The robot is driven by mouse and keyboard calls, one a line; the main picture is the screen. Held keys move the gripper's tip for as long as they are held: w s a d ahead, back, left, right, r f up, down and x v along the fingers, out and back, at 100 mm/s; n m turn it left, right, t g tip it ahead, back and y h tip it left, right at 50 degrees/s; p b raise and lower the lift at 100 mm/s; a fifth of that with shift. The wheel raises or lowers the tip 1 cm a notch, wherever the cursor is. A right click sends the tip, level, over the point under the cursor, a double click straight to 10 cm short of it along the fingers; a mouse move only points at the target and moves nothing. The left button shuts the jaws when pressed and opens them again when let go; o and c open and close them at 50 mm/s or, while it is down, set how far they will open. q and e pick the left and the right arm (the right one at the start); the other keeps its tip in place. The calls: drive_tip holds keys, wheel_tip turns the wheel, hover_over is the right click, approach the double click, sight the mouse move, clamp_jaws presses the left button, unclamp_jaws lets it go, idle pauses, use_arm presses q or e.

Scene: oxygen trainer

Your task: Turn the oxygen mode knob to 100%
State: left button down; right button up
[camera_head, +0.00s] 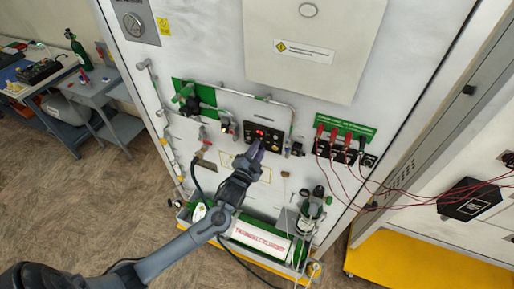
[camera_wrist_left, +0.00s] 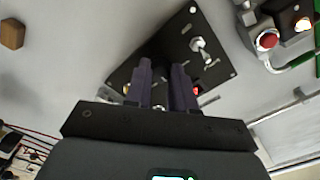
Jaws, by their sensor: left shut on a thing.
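A black control panel (camera_head: 276,133) with a red lit display is mounted on the white wall panel. It also shows in the left wrist view (camera_wrist_left: 165,46), tilted, with a silver toggle switch (camera_wrist_left: 201,46) near one corner. My left gripper (camera_head: 254,149) reaches up to the panel's lower left part. In the left wrist view its two dark fingers (camera_wrist_left: 164,68) stand a small gap apart over the panel. They are shut on a small part there, which I take to be the mode knob; the fingers hide it, so its setting cannot be read. My right gripper is not in view.
Red cables (camera_head: 338,177) hang from a green-labelled connector block (camera_head: 345,127) at the right. A cylinder tray (camera_head: 262,240) stands below. A wooden block (camera_wrist_left: 12,34) shows in the wrist view.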

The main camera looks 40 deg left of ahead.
use_arm(q)
drive_tip(key=shift+m, duration=0.3)
drive_tip(key=c, duration=0.9)
unclamp_jaws()
drive_tip(key=shift+c, duration=0.2)
drive_tip(key=b+v, duration=0.1)
drive_tip(key=v, duration=0.9)
drive_tip(key=shift+s+b, duration=0.35)
drive_tip(key=shift+d, duration=0.1)
